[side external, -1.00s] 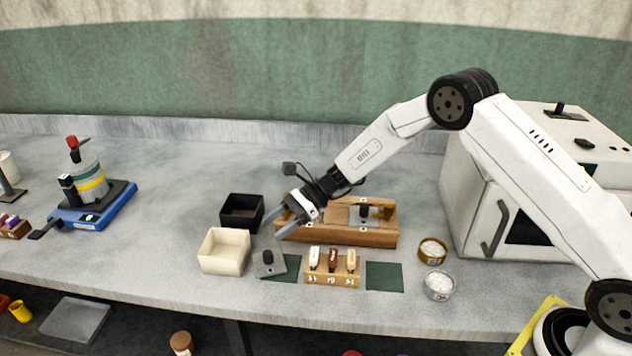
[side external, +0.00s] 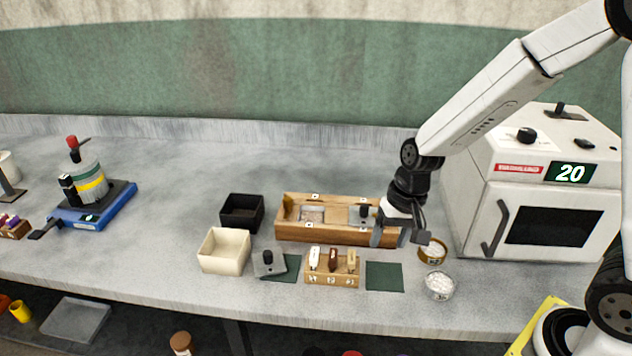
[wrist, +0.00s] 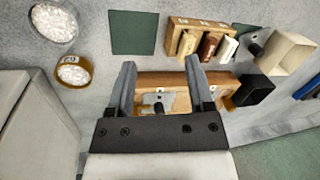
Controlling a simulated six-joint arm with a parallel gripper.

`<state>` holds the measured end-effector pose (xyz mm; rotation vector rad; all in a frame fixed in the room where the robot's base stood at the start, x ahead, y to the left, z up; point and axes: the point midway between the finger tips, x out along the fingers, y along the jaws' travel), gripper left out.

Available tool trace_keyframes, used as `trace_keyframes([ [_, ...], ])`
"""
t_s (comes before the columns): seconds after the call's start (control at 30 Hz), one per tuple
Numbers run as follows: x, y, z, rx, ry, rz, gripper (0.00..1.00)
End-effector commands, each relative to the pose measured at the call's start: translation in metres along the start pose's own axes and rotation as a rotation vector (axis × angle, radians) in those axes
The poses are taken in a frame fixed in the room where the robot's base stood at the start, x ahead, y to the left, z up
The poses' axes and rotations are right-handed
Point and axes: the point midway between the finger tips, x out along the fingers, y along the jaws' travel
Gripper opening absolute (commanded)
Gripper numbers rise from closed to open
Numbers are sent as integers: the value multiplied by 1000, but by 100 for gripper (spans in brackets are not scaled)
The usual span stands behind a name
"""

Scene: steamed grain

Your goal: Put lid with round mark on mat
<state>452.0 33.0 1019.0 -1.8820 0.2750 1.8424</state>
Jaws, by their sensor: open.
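A grey lid with a black knob (side external: 267,257) lies at the left edge of the left dark green mat (side external: 288,271), partly over it. Another black knob (side external: 364,211) stands at the right part of the long wooden box (side external: 325,235). In the wrist view a grey plate (wrist: 181,102) shows in the box between my fingers. I cannot read a round mark on either lid. The right green mat (side external: 384,277) is bare; it also shows in the wrist view (wrist: 133,32). My gripper (side external: 388,238) is open and empty, above the box's right end.
A wooden rack (side external: 332,279) with several small pieces stands between the mats. Two round dishes of white grains (side external: 438,286) (side external: 432,251) are at right, before the white oven (side external: 545,215). A cream box (side external: 224,251) and a black box (side external: 241,213) stand left.

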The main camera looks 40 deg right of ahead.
Motion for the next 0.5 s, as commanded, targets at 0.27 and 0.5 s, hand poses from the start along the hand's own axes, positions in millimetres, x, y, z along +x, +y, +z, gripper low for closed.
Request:
trace_keyframes([
  [0.27, -20, 43, 29, -388, 162, 114, 67],
  [0.5, -24, 54, 38, -516, 206, 147, 67],
])
